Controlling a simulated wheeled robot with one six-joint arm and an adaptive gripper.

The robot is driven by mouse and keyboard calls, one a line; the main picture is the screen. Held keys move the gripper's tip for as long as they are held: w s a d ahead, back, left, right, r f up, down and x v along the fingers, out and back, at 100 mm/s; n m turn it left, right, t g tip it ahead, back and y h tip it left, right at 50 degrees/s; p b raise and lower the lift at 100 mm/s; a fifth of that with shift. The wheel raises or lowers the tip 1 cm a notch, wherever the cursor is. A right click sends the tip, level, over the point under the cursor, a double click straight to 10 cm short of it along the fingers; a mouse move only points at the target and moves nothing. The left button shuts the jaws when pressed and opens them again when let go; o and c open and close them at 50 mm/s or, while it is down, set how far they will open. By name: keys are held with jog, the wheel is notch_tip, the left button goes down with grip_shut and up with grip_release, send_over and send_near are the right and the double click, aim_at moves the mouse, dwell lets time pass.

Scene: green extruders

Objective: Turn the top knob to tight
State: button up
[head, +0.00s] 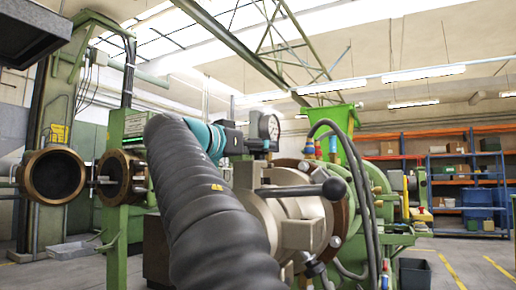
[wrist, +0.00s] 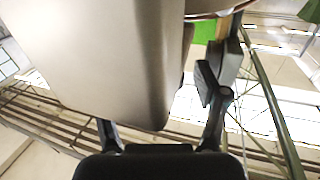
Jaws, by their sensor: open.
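The green extruder's beige metal head (head: 285,215) stands right of centre in the head view. A black ball knob (head: 335,188) sits on a rod across its upper front, and a smaller dark knob (head: 312,264) shows lower down. I cannot tell for sure which is the top knob.
A round pressure gauge (head: 268,128) stands close to my gripper. Black hoses (head: 360,190) hang right of the beige head. A green hopper (head: 338,120) rises behind. Open round barrel ends (head: 53,175) are at left.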

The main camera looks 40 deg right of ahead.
jog(key=c, duration=1.2)
jog(key=shift+o, duration=0.2)
jog(key=shift+w+g, duration=0.1)
jog(key=shift+g, duration=0.2)
jog(key=m+g+p, duration=0.1)
jog(key=g, duration=0.1)
jog(key=m+g+p, duration=0.1)
jog(key=shift+w+r+m+g+p, duration=0.2)
jog(key=shift+m+g+p, duration=0.1)
jog(key=shift+m+g, duration=0.1)
jog(key=m+g, duration=0.1)
jog(key=m+g+y, duration=0.1)
jog(key=g, duration=0.1)
jog(key=shift+s+f+g+p, duration=0.1)
jog(key=shift+f+g+p, duration=0.05)
jog(key=shift+g+p, duration=0.2)
jog(key=shift+m, duration=0.4)
jog(key=shift+m+g+y, duration=1.1)
jog(key=shift+m+g, duration=0.1)
jog(key=shift+g, duration=0.75)
